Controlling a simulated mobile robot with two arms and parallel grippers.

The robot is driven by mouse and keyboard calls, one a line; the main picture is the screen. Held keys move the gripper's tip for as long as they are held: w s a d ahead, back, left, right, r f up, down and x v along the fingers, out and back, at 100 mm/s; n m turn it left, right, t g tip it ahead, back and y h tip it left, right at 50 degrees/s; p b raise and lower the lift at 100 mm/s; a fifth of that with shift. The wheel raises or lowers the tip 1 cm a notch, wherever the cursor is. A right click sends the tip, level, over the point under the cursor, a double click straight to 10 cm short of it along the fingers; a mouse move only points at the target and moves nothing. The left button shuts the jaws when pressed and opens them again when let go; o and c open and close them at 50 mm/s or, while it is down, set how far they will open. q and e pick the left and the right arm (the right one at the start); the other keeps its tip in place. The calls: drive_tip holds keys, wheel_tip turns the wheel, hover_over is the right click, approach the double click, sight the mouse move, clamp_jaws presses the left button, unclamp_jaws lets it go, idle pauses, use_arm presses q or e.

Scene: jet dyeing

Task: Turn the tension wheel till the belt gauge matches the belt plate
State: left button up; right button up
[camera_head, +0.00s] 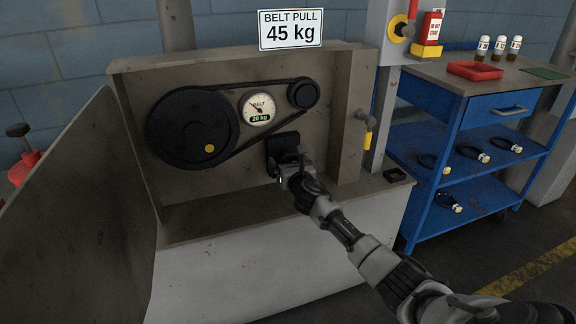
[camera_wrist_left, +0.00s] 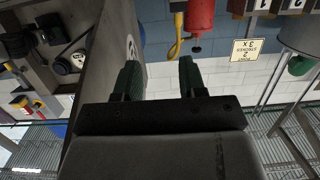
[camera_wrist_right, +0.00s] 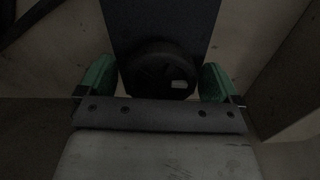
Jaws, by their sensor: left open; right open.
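The belt plate (camera_head: 290,29) above the machine reads "BELT PULL 45 kg". The round belt gauge (camera_head: 258,108) shows 20 kg on its green readout. The dark tension wheel (camera_wrist_right: 158,70) sits on a dark mounting plate (camera_wrist_right: 190,18) in the right wrist view. My right gripper (camera_head: 287,166) reaches this plate; in the right wrist view its green fingers stand open on both sides of the wheel, and contact is hard to tell. In the head view the gripper mostly hides the wheel. My left gripper (camera_wrist_left: 159,66) is open and empty, away from the wheel.
A belt (camera_head: 262,84) runs between the large pulley (camera_head: 190,125) and small pulley (camera_head: 304,94). An open panel (camera_head: 85,190) stands left. A yellow-handled valve (camera_head: 367,138) is right of the wheel. A blue cart (camera_head: 462,125) with vials and a red tray (camera_head: 474,71) stands farther right.

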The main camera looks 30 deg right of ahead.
drive_tip(key=c, duration=0.9)
drive_tip(key=shift+m, duration=0.3)
